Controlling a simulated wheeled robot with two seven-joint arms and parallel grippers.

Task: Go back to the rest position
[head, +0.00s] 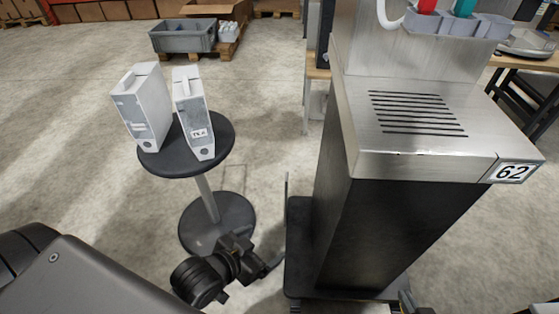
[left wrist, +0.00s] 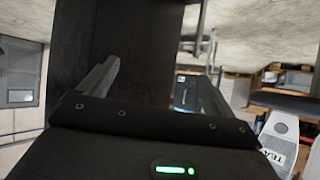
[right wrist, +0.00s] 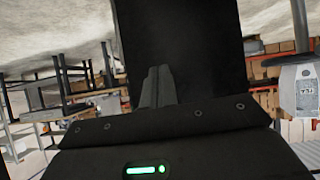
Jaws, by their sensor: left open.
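My left gripper (head: 278,225) is low in the head view, between the round stand and the dispenser pedestal. In the left wrist view its two fingers (left wrist: 158,75) stand wide apart with nothing gripped between them. My right gripper is mostly cut off at the bottom edge of the head view, right of the pedestal's foot. In the right wrist view its fingers (right wrist: 156,85) are together, with nothing visible held. The dark pedestal fills much of both wrist views, behind the fingers.
The dispenser pedestal (head: 365,235), with a slotted steel top and a 62 label (head: 512,173), stands close to both grippers. Two white cartons (head: 143,105) (head: 193,112) stand on the round black stand (head: 222,158) at left. A grey crate (head: 183,36) is farther back. Floor between is clear.

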